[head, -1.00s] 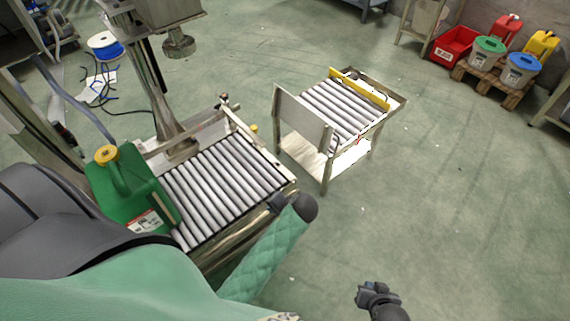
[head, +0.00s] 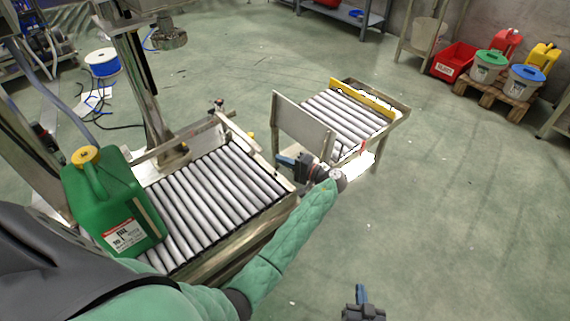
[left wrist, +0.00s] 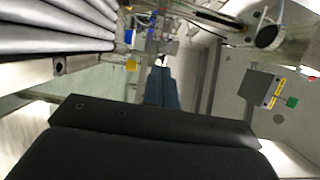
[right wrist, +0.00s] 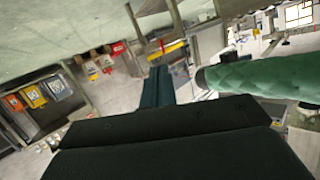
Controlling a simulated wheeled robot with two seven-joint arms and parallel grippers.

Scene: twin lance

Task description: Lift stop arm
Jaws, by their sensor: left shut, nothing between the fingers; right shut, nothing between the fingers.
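A pale metal bar (head: 239,133), which looks like the stop arm, lies across the far right end of the near roller conveyor (head: 212,190).
A green jerrycan (head: 112,205) stands at the conveyor's near left. A second roller table (head: 395,118) with an upright metal plate (head: 303,130) and yellow bar (head: 362,98) stands behind my left gripper. Canisters and buckets (head: 488,66) sit on a pallet at right. The floor at right is clear.

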